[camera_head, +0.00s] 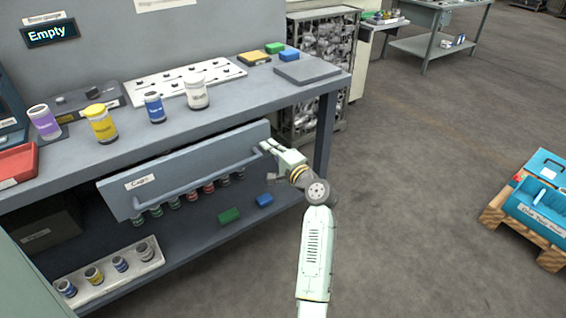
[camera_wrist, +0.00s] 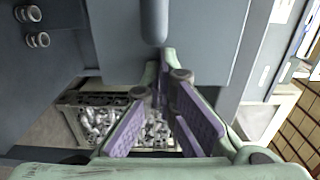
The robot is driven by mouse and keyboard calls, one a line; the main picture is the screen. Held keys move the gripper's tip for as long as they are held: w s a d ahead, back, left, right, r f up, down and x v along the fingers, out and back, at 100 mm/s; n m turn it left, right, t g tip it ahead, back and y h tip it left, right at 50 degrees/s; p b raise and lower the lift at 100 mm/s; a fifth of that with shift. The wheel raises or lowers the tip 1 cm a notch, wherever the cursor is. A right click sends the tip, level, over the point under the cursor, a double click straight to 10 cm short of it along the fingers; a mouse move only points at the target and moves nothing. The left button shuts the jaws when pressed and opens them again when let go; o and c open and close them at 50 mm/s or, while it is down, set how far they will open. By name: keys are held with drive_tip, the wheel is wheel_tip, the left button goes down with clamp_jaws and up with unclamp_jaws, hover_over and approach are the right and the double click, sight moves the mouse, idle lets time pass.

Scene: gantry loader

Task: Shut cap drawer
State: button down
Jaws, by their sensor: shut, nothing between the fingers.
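The cap drawer (camera_head: 200,158), a grey-blue panel with a "Caps" label and a long bar handle (camera_head: 192,182), stands out from under the bench in the head view. Its inside is hidden behind the front. My gripper (camera_head: 264,147) is at the right end of the drawer front, close to the handle's end. In the wrist view my gripper (camera_wrist: 168,75) has its fingertips together with nothing between them. The rounded handle end (camera_wrist: 154,22) is just beyond the fingertips, against the drawer front (camera_wrist: 210,45). I cannot tell whether they touch.
Small bottles, a green block (camera_head: 229,215) and a blue block (camera_head: 264,200) are on the lower shelf. A bench leg (camera_head: 324,135) stands behind my gripper.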

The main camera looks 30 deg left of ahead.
sight(265, 157)
drive_tip(key=x, duration=0.3)
drive_tip(key=shift+w+a+b, duration=0.15)
drive_tip(key=shift+a+b, duration=0.05)
drive_tip(key=shift+b, duration=0.15)
drive_tip(key=shift+r, duration=0.2)
